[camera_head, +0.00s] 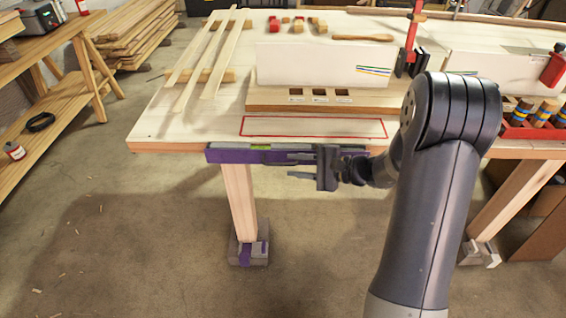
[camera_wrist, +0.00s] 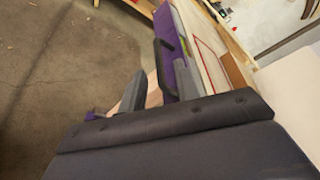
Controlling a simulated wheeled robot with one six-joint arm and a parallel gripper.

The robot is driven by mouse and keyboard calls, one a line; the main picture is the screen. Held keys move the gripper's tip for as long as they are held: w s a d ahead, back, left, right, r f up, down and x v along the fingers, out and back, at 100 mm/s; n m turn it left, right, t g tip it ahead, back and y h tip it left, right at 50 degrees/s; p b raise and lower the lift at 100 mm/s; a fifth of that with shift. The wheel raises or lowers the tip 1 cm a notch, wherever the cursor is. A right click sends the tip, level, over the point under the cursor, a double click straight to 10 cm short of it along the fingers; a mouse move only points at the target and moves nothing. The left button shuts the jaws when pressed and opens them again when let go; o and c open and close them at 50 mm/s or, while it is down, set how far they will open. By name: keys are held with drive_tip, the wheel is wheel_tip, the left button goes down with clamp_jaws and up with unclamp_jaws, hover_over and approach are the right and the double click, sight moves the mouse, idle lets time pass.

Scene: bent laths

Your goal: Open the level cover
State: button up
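A long purple level (camera_head: 228,156) runs along the table's front edge. A green strip shows in the grey top of it, near its middle. I cannot tell which part is the cover or whether it is raised. My gripper (camera_head: 288,165) is at the level's right part, with its fingers pointing left. The fingers are apart, one above the other; the upper one overlaps the level and the lower one is below it. In the wrist view, the purple level (camera_wrist: 181,76) lies beyond the fingers of my gripper (camera_wrist: 150,72). Whether they touch it is hidden.
On the table (camera_head: 170,120) are a red-outlined rectangle (camera_head: 313,127), a white box (camera_head: 310,65) on a board with small slots, pale laths (camera_head: 205,60), a red clamp (camera_head: 413,40) and a red tray (camera_head: 530,128). Open floor lies before the table; a wooden leg stands below the level.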

sight(288, 165)
drive_tip(key=shift+x, duration=2.05)
drive_tip(key=shift+c, duration=0.3)
clamp_jaws()
